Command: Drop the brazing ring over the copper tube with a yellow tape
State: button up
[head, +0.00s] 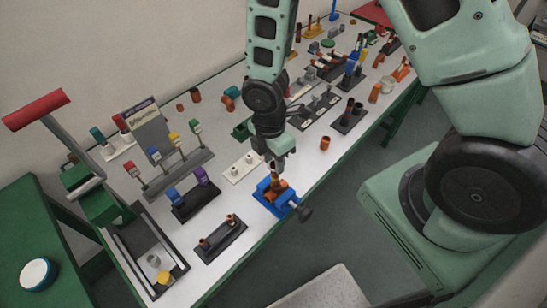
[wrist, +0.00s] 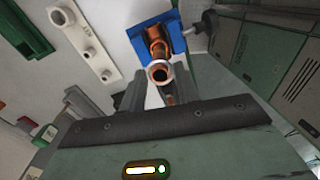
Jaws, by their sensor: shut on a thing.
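My gripper (head: 275,160) points down over the blue vise (head: 268,197) at the front edge of the bench. In the wrist view my gripper (wrist: 160,76) is shut on the brazing ring (wrist: 159,64), a thin pale band between the fingertips. The ring shows at the open mouth of an upright copper tube (wrist: 160,73); I cannot tell whether it is around the tube or just above it. The tube's copper fitting (wrist: 154,40) sits in the blue vise (wrist: 143,37). In the head view the copper (head: 276,184) shows below my fingers. No yellow tape is visible on it.
A white holder with pegs (head: 242,168) stands left of the vise, and a black stand with copper pieces (head: 221,239) lies nearer. A loose copper piece (head: 325,143) stands to the right. The vise handle (head: 304,213) sticks out past the bench edge.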

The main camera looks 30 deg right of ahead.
jog(key=o, duration=0.8)
jog(key=r, duration=0.5)
jog(key=w+r, duration=0.1)
jog(key=r, duration=1.1)
jog(key=shift+w+a+r, duration=0.2)
jog(key=shift+w+a, duration=0.05)
jog(key=shift+w, duration=0.05)
jog(key=s+a+m+b, duration=0.2)
jog(key=s+m, duration=0.2)
jog(key=s, duration=0.1)
jog(key=s+a+f+m+b, duration=0.1)
jog(key=s+a+m+b, duration=0.1)
jog(key=s+m, duration=0.2)
jog(key=s+a+f+m+t+y+b, duration=0.1)
jog(key=s+a+m+b, duration=0.1)
jog(key=s+m+b, duration=0.1)
jog(key=shift+s+f+m, duration=0.1)
jog(key=shift+s+m, duration=0.6)
jog(key=shift+s, duration=0.7)
